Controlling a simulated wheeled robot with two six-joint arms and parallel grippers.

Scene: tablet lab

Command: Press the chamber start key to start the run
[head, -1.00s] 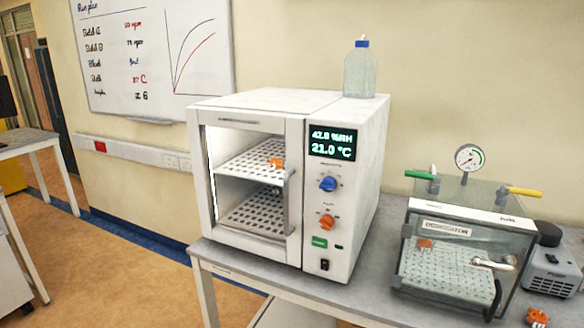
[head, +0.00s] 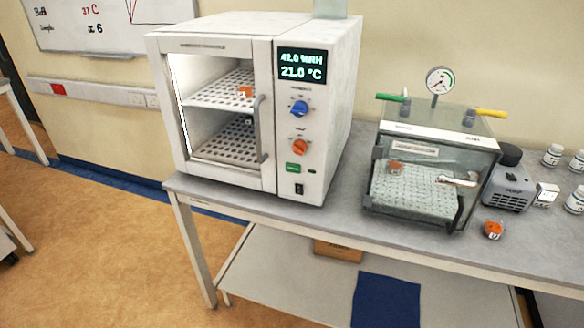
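The white climate chamber (head: 260,28) stands on the left part of the grey bench in the head view. Its front door with a window and a vertical handle (head: 258,128) looks shut. Its dark display (head: 302,65) reads 42.0 %RH and 21.0 °C. Below it are a blue knob (head: 299,108) and an orange knob (head: 299,147). A green key (head: 293,168), its label too small to read, sits under the orange knob, above a black rocker switch (head: 299,188). Neither of my grippers is in view.
A glass desiccator box (head: 420,180) with a gauge (head: 439,80) stands right of the chamber. A pump (head: 508,188), several white jars and an orange item (head: 493,230) are further right. Bench (head: 345,190) surface between chamber and desiccator is clear.

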